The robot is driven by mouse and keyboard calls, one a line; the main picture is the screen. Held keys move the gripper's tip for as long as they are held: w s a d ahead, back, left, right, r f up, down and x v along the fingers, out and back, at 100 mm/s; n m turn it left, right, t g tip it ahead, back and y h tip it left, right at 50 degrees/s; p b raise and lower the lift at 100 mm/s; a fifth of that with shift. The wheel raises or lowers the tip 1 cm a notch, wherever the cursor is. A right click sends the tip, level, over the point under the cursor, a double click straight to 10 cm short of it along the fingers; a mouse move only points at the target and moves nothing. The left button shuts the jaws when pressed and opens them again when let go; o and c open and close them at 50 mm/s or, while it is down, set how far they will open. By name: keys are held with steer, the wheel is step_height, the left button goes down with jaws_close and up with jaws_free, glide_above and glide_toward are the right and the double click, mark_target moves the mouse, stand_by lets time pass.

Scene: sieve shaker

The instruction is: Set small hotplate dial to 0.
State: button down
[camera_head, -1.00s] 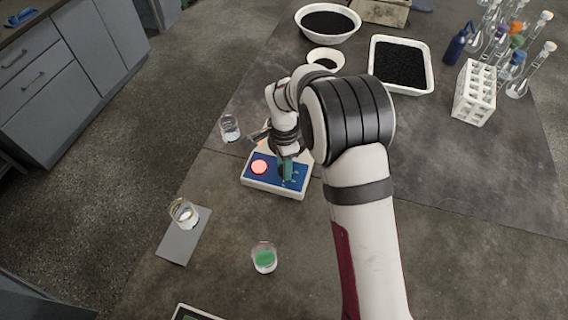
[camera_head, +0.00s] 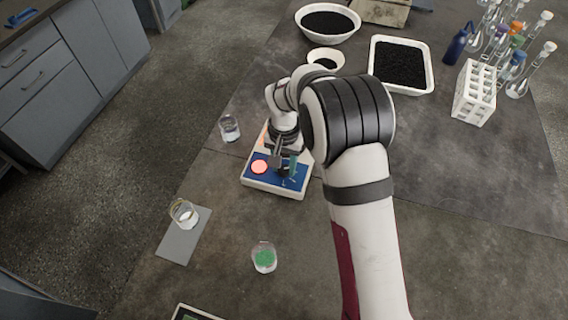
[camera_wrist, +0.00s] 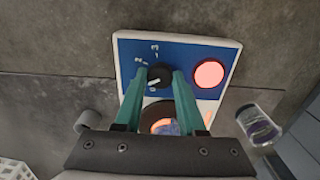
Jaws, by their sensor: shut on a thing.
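The small hotplate (camera_head: 262,184) is a white box with a blue front panel on the table. Its black dial (camera_wrist: 159,74) has a white pointer line, with white numbers around it on the panel. A round red-orange light (camera_wrist: 208,74) glows beside the dial; it also shows in the head view (camera_head: 259,167). My gripper (camera_wrist: 159,80) has its two teal fingers closed on the sides of the dial. In the head view my gripper (camera_head: 287,168) is over the panel, and the dial is mostly hidden by it. The pointer's exact number is hard to read.
A glass beaker (camera_head: 229,128) stands close to the hotplate at the left. A beaker with green content (camera_head: 264,258) stands in front, and another beaker (camera_head: 184,213) is on a grey plate (camera_head: 184,244). Black-filled trays (camera_head: 401,66) and a tube rack (camera_head: 475,92) are further back.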

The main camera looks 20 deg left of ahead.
mark_target(284, 168)
steer(key=n, duration=0.4)
steer(key=shift+n, duration=2.5)
steer(key=c, duration=0.5)
jaws_free()
steer(key=shift+r, duration=0.1)
step_height(284, 168, up, 16)
steer(key=shift+f, duration=0.2)
